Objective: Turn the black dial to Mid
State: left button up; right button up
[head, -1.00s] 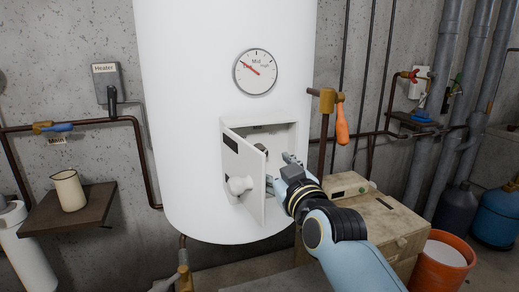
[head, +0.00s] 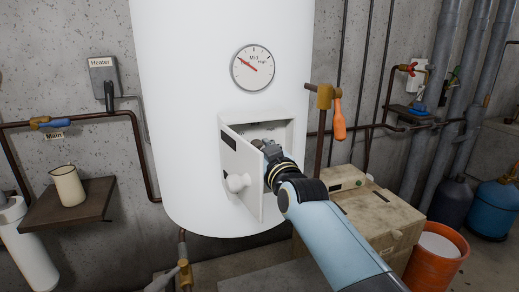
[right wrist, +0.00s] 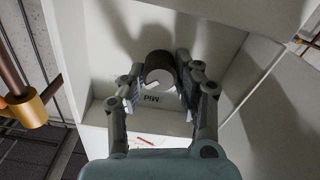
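The black dial (right wrist: 158,68) is inside the open box in the white tank, with an upside-down "Mid" label (right wrist: 151,98) beside it in the right wrist view. My right gripper (right wrist: 161,76) reaches into the box with one finger on each side of the dial. The fingers are spread around it; the right-hand finger is very close to it, and I cannot tell whether it touches. In the head view my right gripper (head: 264,147) is in the box opening, and the dial is mostly hidden. The dial's exact setting is unclear. My left gripper is not in view.
The box door (head: 242,172) stands open just left of my right arm. A round gauge (head: 252,67) above has a red needle pointing up-left. An orange-handled valve (head: 338,118) is to the right. A jug (head: 68,186) stands on a shelf at left.

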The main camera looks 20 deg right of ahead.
grip_shut()
jog(key=m+p, duration=0.1)
jog(key=m, duration=0.2)
jog(key=shift+m, duration=0.4)
jog(key=shift+d+m+p, duration=0.15)
jog(key=shift+m+p, duration=0.25)
jog(key=shift+m, duration=2.1)
jog(key=o, duration=0.6)
grip_release()
